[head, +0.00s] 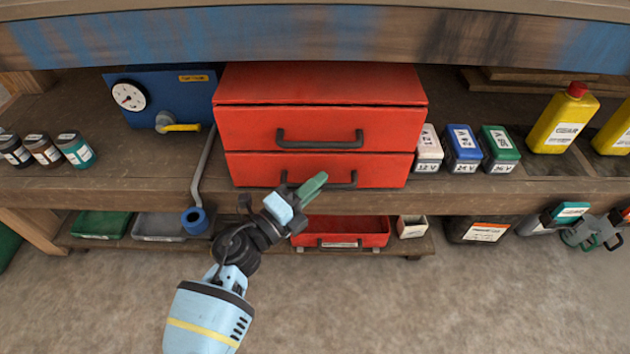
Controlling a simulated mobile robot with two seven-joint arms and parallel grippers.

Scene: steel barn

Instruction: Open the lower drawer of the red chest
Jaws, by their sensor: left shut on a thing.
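The red chest (320,82) stands on the wooden bench shelf and has two drawers, each with a dark bar handle. The upper drawer (240,125) is closed. The lower drawer (250,168) looks closed, its front about flush with the one above. My left gripper (301,193) reaches up from below and is shut on the lower drawer handle (343,185), near its left half. The fingers hide part of that handle. My right gripper is not in view.
Small battery boxes (463,148) stand right of the chest. A gauge panel (165,97) and a crank with a blue knob (195,220) are on the left. The floor in front is clear.

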